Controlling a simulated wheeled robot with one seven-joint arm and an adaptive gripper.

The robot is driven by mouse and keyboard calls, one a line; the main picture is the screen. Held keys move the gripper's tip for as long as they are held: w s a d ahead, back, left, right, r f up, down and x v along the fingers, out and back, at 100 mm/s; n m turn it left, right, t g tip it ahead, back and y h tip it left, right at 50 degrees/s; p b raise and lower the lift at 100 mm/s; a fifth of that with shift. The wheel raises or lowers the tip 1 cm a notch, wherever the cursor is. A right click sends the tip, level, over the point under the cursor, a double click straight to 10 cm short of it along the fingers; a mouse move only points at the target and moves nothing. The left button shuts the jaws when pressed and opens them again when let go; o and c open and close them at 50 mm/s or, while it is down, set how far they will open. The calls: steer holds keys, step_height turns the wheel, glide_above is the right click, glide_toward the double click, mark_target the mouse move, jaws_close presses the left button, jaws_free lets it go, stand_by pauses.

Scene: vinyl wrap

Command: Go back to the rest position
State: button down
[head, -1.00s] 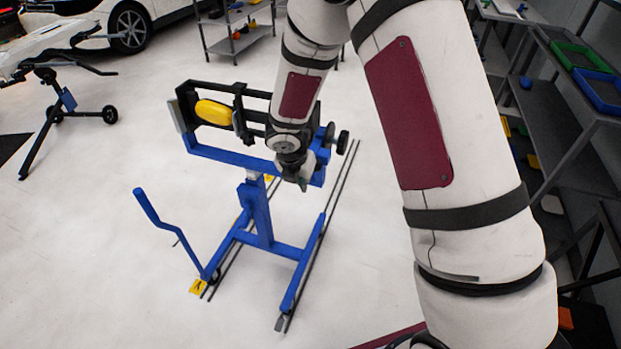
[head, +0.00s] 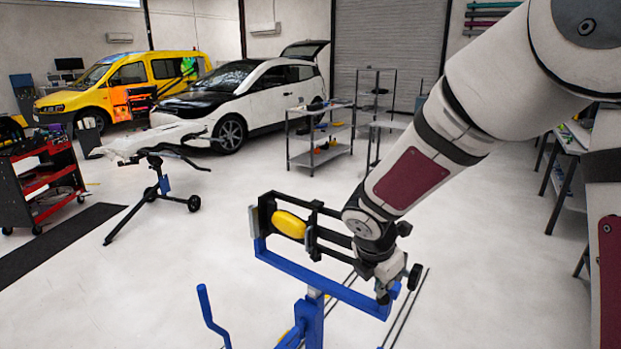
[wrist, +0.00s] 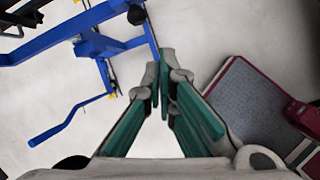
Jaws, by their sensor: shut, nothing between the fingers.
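My gripper (head: 383,292) is at the end of my arm, in front of the right end of a blue wheeled stand (head: 335,290) in the head view. In the wrist view my gripper (wrist: 165,85) points down over the floor, its green-padded fingers together with nothing between them. The blue stand (wrist: 70,40) is at the upper left of the wrist view. In the head view the stand carries a black frame with a yellow roll (head: 290,224) in it. I cannot tell whether the gripper touches the stand.
A grey shelf cart (head: 320,140) stands behind the stand. A folding trestle (head: 155,185), a red tool cart (head: 40,185), a white car (head: 255,95) and a yellow van (head: 110,85) are at the left and back. A workbench (head: 568,140) is at the right. Floor between is clear.

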steer(key=s+d+r+m, duration=0.5)
steer(key=s+r+m, duration=0.6)
steer(key=r+m, duration=0.15)
steer(key=s+a+r+m+t+y, duration=0.1)
steer(key=s+r+m, duration=0.1)
steer(key=s+m, duration=0.4)
steer(key=s+a+r+m+t+y, duration=0.1)
steer(key=s+r+m+y, duration=0.1)
steer(key=s+m, duration=0.4)
steer(key=shift+s+r, duration=0.6)
steer(key=shift+s, duration=0.15)
